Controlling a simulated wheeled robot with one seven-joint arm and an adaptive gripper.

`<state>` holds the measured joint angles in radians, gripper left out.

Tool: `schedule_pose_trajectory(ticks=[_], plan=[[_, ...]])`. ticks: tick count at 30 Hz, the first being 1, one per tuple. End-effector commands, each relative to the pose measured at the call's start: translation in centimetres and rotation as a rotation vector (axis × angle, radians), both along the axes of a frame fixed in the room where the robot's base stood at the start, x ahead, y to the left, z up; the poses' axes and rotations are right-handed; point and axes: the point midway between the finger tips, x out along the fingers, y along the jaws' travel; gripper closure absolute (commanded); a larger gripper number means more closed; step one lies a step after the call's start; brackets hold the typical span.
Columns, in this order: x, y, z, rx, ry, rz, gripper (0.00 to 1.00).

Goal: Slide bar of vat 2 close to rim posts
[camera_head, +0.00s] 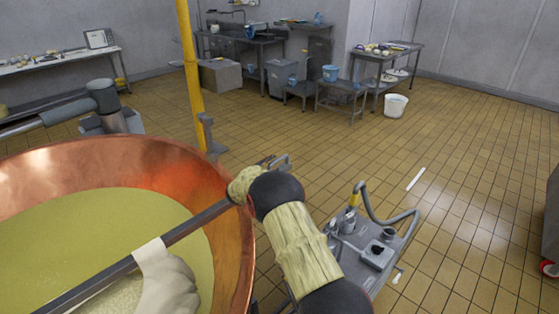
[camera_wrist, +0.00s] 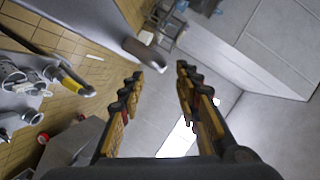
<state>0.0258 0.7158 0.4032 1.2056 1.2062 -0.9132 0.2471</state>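A copper vat (camera_head: 234,240) full of yellow-green liquid fills the lower left of the head view. A long dark metal bar (camera_head: 105,278) lies slantwise over it, its far end reaching the right rim beside my arm. A white cloth (camera_head: 165,280) with a pale bulging load hangs over the bar. My gripper (camera_wrist: 160,70) is open in the wrist view, its yellow-black fingers apart with nothing held between them. In the head view my arm's end is by the rim and the fingers cannot be made out clearly. I cannot clearly make out the rim posts or identify vat 2 by a label.
A grey wheeled machine (camera_head: 350,245) with a hose stands on the tiled floor right of the vat. A yellow pole (camera_head: 190,70) rises behind the vat. Tables, including one at right back (camera_head: 388,55), and a white bucket (camera_head: 396,106) stand farther off. The floor at right is mostly clear.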

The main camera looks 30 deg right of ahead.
Motion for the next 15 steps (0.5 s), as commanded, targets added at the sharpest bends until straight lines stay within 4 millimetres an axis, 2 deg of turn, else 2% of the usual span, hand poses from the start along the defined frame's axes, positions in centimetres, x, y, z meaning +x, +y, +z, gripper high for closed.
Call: schedule_pose_trajectory(ticks=[9, 15], plan=[[2.7, -3.5, -1.3, 0.001, -0.001, -0.003, 0.67], [4.2, -5.2, -1.6, -0.001, -0.001, 0.001, 0.67]])
